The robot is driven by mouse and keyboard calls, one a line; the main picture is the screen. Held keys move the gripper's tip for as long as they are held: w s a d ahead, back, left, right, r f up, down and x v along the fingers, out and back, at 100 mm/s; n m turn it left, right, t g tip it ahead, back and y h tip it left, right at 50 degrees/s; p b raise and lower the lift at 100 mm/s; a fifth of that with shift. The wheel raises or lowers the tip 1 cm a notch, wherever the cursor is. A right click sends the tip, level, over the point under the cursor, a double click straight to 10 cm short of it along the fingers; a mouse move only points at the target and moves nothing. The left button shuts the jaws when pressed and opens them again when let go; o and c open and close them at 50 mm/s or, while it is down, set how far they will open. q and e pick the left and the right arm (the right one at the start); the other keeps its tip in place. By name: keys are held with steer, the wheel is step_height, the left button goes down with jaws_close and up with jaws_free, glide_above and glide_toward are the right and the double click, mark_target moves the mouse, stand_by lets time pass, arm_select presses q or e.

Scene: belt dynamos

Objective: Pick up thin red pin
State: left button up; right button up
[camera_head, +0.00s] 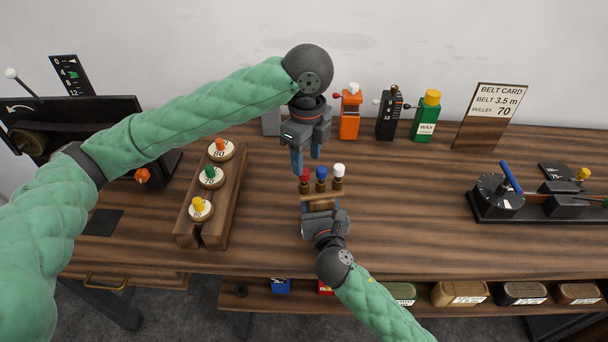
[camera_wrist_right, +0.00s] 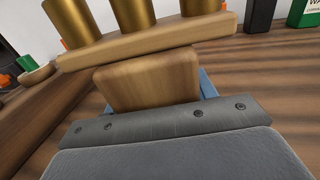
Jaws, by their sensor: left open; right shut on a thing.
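A red-topped pin (camera_head: 304,175) stands at the left end of a small wooden rack (camera_head: 313,196), beside a blue-topped pin (camera_head: 321,174) and a white-topped pin (camera_head: 338,171). My left gripper (camera_head: 306,160) is open and points down just above the red pin, its blue fingers apart. I cannot tell whether a finger touches the pin. My right gripper (camera_head: 318,210) is shut on the rack's wooden handle, which shows in the right wrist view (camera_wrist_right: 150,82). There, the pins' brass bodies rise from the rack's bar and their tops are out of frame.
A wooden block (camera_head: 212,222) with numbered pulleys stands to the left. Orange, black and green containers (camera_head: 426,116) and a belt card (camera_head: 491,115) stand at the back. A black device (camera_head: 497,196) is at the right. The bench between rack and device is clear.

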mark_target(304, 181)
arm_select(q)
steer(key=f, duration=0.5)
steer(key=shift+a, duration=0.3)
jaws_close()
